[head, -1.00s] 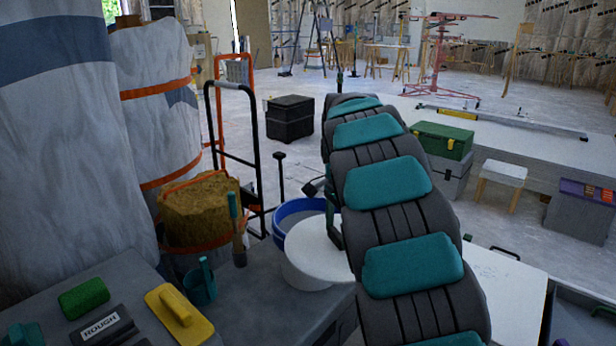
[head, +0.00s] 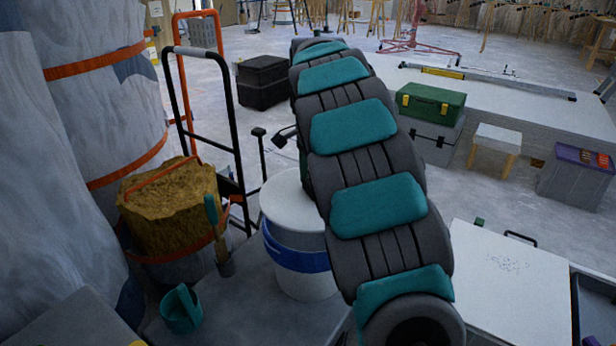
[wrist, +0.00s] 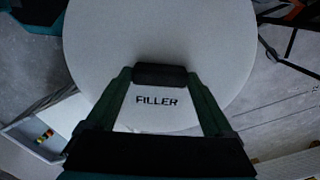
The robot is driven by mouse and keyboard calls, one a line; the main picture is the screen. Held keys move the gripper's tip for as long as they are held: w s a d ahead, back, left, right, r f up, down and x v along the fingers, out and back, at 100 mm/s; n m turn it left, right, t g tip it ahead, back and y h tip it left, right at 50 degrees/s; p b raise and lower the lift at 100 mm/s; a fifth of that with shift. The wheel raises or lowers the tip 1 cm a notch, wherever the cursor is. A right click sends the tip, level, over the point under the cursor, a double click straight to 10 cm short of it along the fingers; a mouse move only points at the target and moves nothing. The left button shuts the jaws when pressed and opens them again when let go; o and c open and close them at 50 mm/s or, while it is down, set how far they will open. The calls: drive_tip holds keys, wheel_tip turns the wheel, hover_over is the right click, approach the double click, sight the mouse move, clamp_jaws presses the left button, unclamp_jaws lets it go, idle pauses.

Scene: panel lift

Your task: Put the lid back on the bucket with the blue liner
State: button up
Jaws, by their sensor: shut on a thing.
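The round white lid (head: 290,198) sits over the bucket with the blue liner (head: 296,258) in the head view. The blue band shows just below the lid's skirt, with the white bucket wall under it. I cannot tell whether the lid rests on the rim or is slightly above it. In the wrist view the lid (wrist: 160,30) fills the upper middle and bears the word FILLER. My gripper (wrist: 160,76) is shut on the lid's black handle. In the head view my arm hides the gripper and the lid's right side.
A tub of yellowish material (head: 170,205) and a teal cup (head: 181,308) are left of the bucket. A black hand truck (head: 205,130) stands behind. A white board (head: 510,285) lies at right. A green toolbox (head: 430,106) sits farther back.

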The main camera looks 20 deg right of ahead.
sight(311, 200)
drive_tip(key=shift+s+f+b, duration=0.1)
drive_tip(key=shift+f+b, duration=0.95)
drive_tip(key=shift+f, duration=1.9)
drive_tip(key=shift+p, duration=0.3)
drive_tip(key=shift+f+p, duration=0.2)
drive_tip(key=shift+p, duration=0.1)
idle(0.6)
drive_tip(key=o, duration=1.2)
drive_tip(key=shift+r, duration=0.1)
drive_tip(key=shift+r+p, duration=1.2)
drive_tip(key=shift+r, duration=2.25)
